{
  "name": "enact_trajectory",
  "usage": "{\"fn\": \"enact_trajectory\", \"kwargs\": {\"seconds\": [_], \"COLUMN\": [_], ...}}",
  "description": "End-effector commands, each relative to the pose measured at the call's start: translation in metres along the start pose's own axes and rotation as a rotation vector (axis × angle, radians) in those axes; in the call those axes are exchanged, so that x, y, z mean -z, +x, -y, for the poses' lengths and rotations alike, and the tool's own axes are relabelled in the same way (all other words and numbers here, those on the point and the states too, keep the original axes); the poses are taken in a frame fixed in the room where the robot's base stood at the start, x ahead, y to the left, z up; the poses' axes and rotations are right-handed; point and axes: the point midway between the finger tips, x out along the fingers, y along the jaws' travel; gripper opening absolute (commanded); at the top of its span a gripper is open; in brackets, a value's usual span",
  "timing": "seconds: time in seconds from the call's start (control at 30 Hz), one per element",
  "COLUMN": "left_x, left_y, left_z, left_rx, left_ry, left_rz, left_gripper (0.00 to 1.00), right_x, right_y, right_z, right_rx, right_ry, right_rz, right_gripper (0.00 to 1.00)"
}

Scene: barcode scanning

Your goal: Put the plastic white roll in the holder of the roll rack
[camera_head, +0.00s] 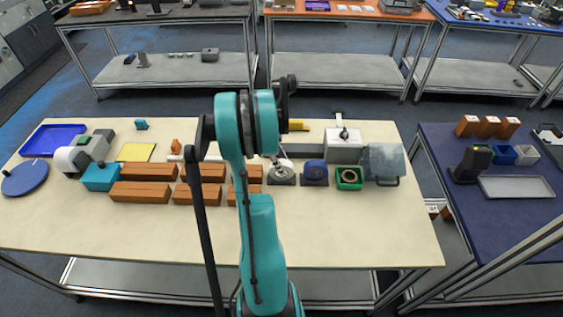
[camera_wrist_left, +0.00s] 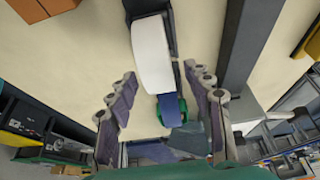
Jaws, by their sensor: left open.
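The white roll (camera_wrist_left: 152,55) stands on edge in the left wrist view, against a dark base that looks like a holder of the rack. In the head view the white roll (camera_head: 281,172) is a pale disc over a dark base, just right of my arm. A blue roll (camera_head: 313,168) sits in a similar dark holder beside it and also shows in the wrist view (camera_wrist_left: 168,110). My left gripper (camera_wrist_left: 161,74) is open, its fingers spread to either side of the white roll. My arm mostly hides it in the head view. I cannot tell whether it touches the roll. My right gripper is not in view.
A green box (camera_head: 349,178) with a brown ring stands right of the blue roll, near a grey bin (camera_head: 383,162). Brown blocks (camera_head: 146,193) lie in rows left of my arm. The front of the cream table (camera_head: 345,235) is clear.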

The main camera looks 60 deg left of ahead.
Motion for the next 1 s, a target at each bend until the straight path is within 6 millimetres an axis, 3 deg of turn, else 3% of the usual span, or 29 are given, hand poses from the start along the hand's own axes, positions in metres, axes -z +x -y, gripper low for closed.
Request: {"fn": "enact_trajectory", "kwargs": {"seconds": [0.17, 0.5, 0.7, 1.0], "left_x": [0.0, 0.0, -0.001, 0.0], "left_y": [-0.01, -0.08, -0.111, -0.12], "left_z": [0.0, 0.0, 0.0, 0.0], "left_rx": [0.0, 0.0, 0.0, 0.0], "left_ry": [-0.001, -0.001, -0.001, 0.0], "left_rz": [0.0, 0.0, 0.0, 0.0], "left_gripper": [0.51, 0.51, 0.51, 0.51], "right_x": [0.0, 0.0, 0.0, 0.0], "right_y": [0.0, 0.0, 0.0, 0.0], "right_z": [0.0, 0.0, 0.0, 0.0], "right_rx": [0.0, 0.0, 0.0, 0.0], "right_ry": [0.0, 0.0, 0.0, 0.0], "right_rz": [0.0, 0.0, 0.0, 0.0], "right_gripper": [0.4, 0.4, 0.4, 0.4]}}
